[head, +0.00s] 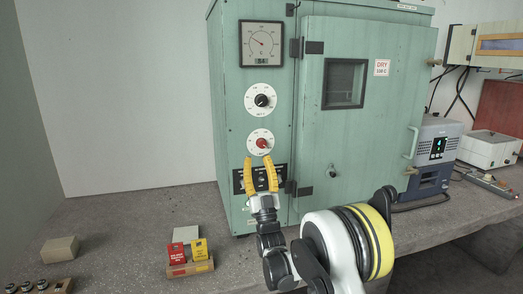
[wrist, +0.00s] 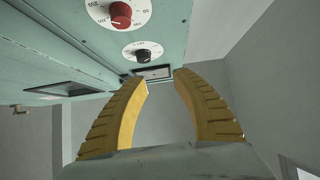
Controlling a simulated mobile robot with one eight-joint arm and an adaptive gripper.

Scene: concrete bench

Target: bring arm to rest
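My gripper (head: 259,160) has yellow ribbed fingers and points up in front of the green oven (head: 226,120), just below the red-knob dial (head: 262,143). In the wrist view my gripper (wrist: 160,77) shows its two fingertips apart with nothing between them. The red knob (wrist: 120,14) and the black knob (wrist: 143,54) lie above the fingers there, clear of them. The black knob also shows in the head view (head: 262,101), below the square gauge (head: 262,44). My fingers partly hide a dark label plate on the oven front.
The oven door (head: 375,130) is shut. Red and yellow cards (head: 189,251) stand in a holder left of my arm. A beige block (head: 60,250) and small dark round pieces (head: 40,286) are at far left. A blue-grey device (head: 434,150) stands right. The bench's left middle is clear.

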